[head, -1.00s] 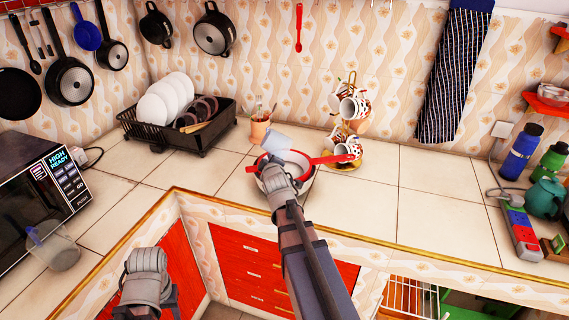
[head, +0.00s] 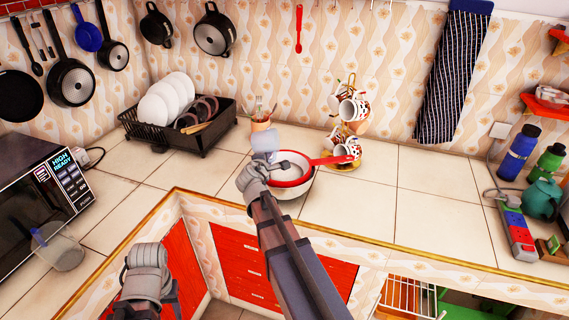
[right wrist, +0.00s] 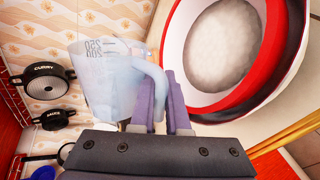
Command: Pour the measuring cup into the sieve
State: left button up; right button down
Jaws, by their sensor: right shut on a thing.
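My right gripper (head: 254,178) is shut on the handle of a translucent pale-blue measuring cup (head: 265,140). In the right wrist view the cup (right wrist: 105,85) looks roughly upright, with dark markings; the fingers (right wrist: 162,105) close at its handle. I cannot tell what is inside it. The red-rimmed sieve (head: 330,160) sits on a white bowl (head: 290,190), just right of my right gripper, its handle pointing right. In the right wrist view a pale, grainy round patch shows inside the red rim (right wrist: 271,45). My left gripper (head: 147,265) is low at the left; its fingers are unclear.
A mug tree (head: 350,110) stands behind the sieve handle, and a utensil pot (head: 260,124) behind the cup. A dish rack (head: 200,142) is at back left. Another clear jug (head: 65,255) stands near the microwave (head: 40,190).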

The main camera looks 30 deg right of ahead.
jog(key=shift+w+a+f+n+b, duration=0.5)
jog(key=shift+w+a+n, duration=0.1)
jog(key=shift+a, duration=0.1)
jog(key=shift+s+d+r+n+g+h+p, duration=0.15)
jog(key=shift+r+n+g+h+p, duration=0.15)
jog(key=shift+r+p, duration=0.2)
jog(key=shift+s+d+r+n+g+h+p, duration=0.1)
jog(key=shift+s+r+n+h+p, duration=0.1)
jog(key=shift+r+h+p, duration=0.25)
jog(key=b, duration=0.1)
jog(key=f+n+h+b, duration=0.1)
jog(key=f+n+b, duration=0.1)
jog(key=shift+s+d+g+h+b, duration=0.25)
jog(key=shift+d+g+b, duration=0.05)
jog(key=shift+d+b, duration=0.1)
jog(key=shift+a+r+n+h+p, duration=0.1)
jog(key=shift+r+n+h+p, duration=0.2)
jog(key=shift+r+n+p, duration=0.4)
jog(key=shift+w+a+r+n+g+h+b, duration=0.15)
jog(key=shift+w+a+n+g+h+b, duration=0.25)
jog(key=shift+a+n+h+b, duration=0.5)
jog(key=n+b, duration=0.1)
jog(key=n+h+b, duration=0.1)
jog(key=shift+w+a+r+n, duration=0.25)
jog(key=shift+w+a+n, duration=0.05)
jog(key=shift+w+a, duration=0.1)
jog(key=shift+w+a+r+n+t+h+b, duration=0.15)
jog(key=shift+a+n+t+h+b, duration=0.15)
jog(key=shift+n+b, duration=0.25)
